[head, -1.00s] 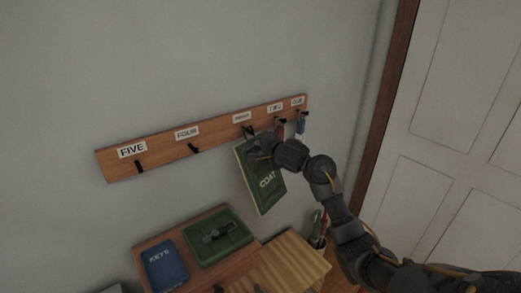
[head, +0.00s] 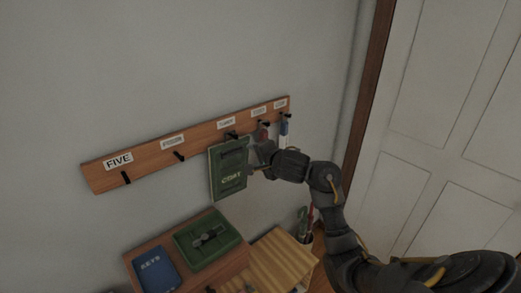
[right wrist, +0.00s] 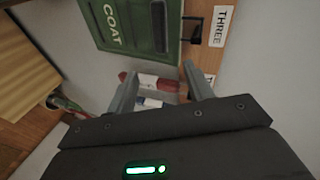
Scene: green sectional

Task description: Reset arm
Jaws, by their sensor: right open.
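My right gripper (head: 260,155) is open and empty, just right of a green board marked COAT (head: 229,172) in the head view. The board hangs at the hook under the THREE label, on a wooden rack (head: 200,143). In the right wrist view, the open fingers (right wrist: 160,78) are apart from the board (right wrist: 130,22), which lies beyond them. The THREE label (right wrist: 222,25) and a black hook (right wrist: 191,38) show beside it. My left gripper is not in view.
Red (head: 263,132) and blue-white (head: 284,133) items hang at the right hooks. The FOUR and FIVE hooks are empty. Below stand a blue KEYS book (head: 157,270), a green case (head: 207,240) and a pen cup (head: 304,240). A white door (head: 440,120) is at right.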

